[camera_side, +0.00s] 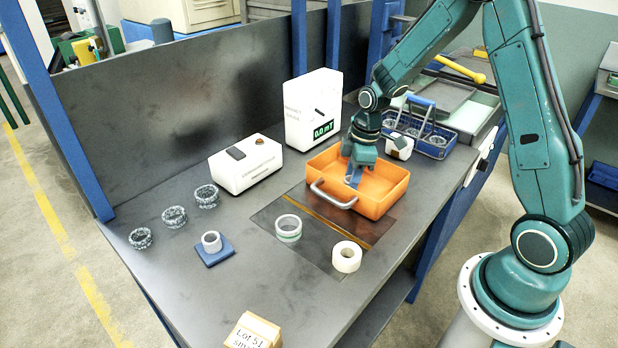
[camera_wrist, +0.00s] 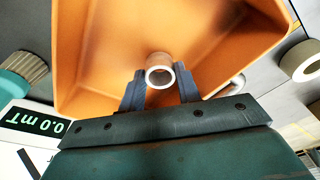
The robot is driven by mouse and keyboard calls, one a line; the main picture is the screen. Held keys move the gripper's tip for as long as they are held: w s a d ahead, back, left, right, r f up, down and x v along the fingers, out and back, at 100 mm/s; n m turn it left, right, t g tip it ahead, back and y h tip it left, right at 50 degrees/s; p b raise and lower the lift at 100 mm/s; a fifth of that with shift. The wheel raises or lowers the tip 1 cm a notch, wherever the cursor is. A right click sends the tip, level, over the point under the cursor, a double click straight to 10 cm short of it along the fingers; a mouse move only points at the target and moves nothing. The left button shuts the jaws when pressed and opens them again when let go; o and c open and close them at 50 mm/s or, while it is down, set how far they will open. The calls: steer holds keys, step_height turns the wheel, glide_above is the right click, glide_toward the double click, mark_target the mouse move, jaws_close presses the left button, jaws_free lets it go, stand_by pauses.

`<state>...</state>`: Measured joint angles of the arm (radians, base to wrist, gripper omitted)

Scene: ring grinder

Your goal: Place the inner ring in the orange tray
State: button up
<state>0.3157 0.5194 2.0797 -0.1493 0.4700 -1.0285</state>
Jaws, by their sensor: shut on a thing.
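The orange tray (camera_side: 378,206) stands on the bench with its grey handle toward the left front. In the wrist view the tray (camera_wrist: 100,45) fills most of the upper picture. My gripper (camera_side: 353,178) reaches down into the tray area from above. In the wrist view my gripper (camera_wrist: 160,84) is shut on the inner ring (camera_wrist: 160,59), a small pale metal ring held between the two dark fingertips. Tray floor shows around the ring; I cannot tell whether the ring touches it. In the side view the held ring is hidden by the gripper.
A white gauge (camera_side: 313,108) reading 0.0 mT stands behind the tray, with a white box (camera_side: 245,164) to its left. A blue basket (camera_side: 432,140) is behind right. A green-banded ring (camera_side: 288,228) and white roll (camera_side: 347,257) lie in front. A small ring (camera_side: 211,241) sits on a blue pad.

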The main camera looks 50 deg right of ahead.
steer(key=shift+f, duration=0.25)
steer(key=o, duration=1)
steer(key=shift+r, duration=0.1)
steer(key=r, duration=0.4)
steer(key=s+d+r, duration=0.1)
steer(key=r, duration=0.7)
steer(key=shift+s+d, duration=0.15)
